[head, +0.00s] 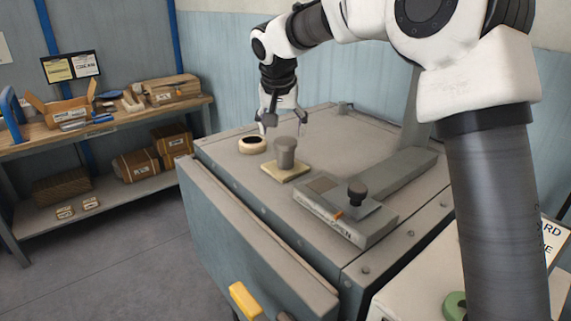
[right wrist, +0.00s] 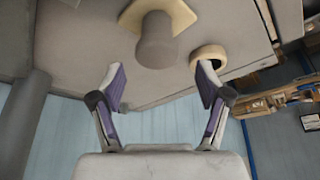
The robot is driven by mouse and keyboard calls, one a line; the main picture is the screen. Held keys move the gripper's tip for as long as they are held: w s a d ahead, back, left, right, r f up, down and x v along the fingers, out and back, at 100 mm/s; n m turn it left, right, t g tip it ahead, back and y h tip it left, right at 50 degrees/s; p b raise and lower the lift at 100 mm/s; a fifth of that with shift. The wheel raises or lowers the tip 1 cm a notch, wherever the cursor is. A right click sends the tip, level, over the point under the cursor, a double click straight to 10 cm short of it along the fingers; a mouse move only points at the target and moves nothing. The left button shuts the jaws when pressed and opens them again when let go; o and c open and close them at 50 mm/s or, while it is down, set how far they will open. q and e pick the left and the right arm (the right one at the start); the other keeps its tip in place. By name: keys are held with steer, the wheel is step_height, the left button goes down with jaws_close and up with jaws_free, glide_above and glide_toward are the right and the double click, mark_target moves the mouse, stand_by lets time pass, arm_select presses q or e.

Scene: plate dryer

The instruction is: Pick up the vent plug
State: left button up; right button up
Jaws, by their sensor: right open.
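The vent plug (head: 286,155) appears to be the grey, upright cylinder with a wider top on a cream square pad (head: 273,173), on top of the dryer cabinet. The plug (right wrist: 157,42) and its pad (right wrist: 183,14) also show in the right wrist view, in line with the gap between the fingers. My right gripper (head: 283,126) is open and empty, just above and behind the plug in the head view; its fingers (right wrist: 160,92) are apart and not touching the plug. A cream ring with a dark opening (head: 252,145) lies left of the plug. My left gripper is not in view.
A lever assembly with a dark knob (head: 357,190) stands right of the plug on the cabinet top (head: 235,168). A yellow handle (head: 245,300) is on the cabinet front. A workbench (head: 150,113) with boxes stands at the left.

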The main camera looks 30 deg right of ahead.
mark_target(286, 150)
steer(key=p+x, duration=0.1)
steer(key=x, duration=0.2)
steer(key=p+x, duration=0.1)
steer(key=x, duration=0.4)
steer(key=shift+w+d+f+p, duration=0.1)
steer(key=shift+d+f+p, duration=0.15)
steer(key=shift+d+p, duration=0.15)
steer(key=shift+w+d+f, duration=0.1)
steer(key=shift+w+f, duration=0.05)
steer(key=shift+f, duration=0.05)
steer(key=shift+r, duration=0.15)
steer(key=c, duration=1.2)
